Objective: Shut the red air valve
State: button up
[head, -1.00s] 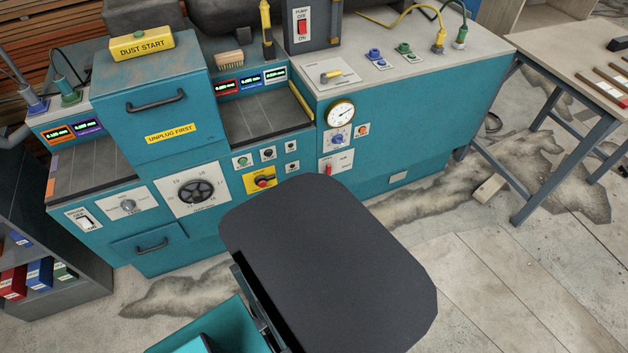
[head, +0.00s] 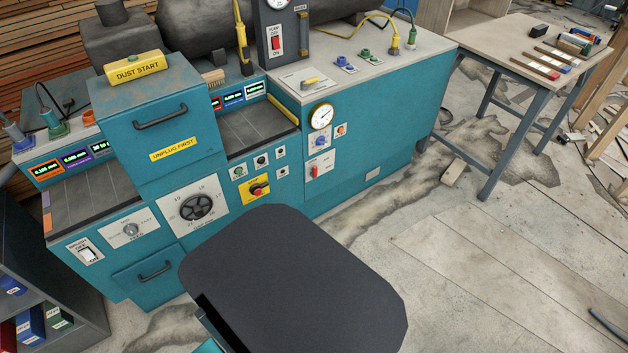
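A small red lever (head: 314,171) stands roughly upright on a white plate on the front of the teal machine (head: 390,140), below a round gauge (head: 320,116) and a blue knob (head: 321,141). It looks like the red air valve, but its label is too small to read. A red knob (head: 258,189) also sits on a yellow plate further left. My gripper is not in view, and nothing is seen touching the lever.
My own dark panel covers the lower middle. A wooden-topped table (head: 535,55) with blocks stands at the right. A dark shelf (head: 35,270) with coloured binders is at the lower left. A loose block (head: 453,172) lies on the floor; the floor at right is mostly clear.

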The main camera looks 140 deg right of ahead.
aim_at(314, 174)
jog(key=z, duration=1.5)
jog(key=i, duration=0.15)
jog(key=z, duration=3.35)
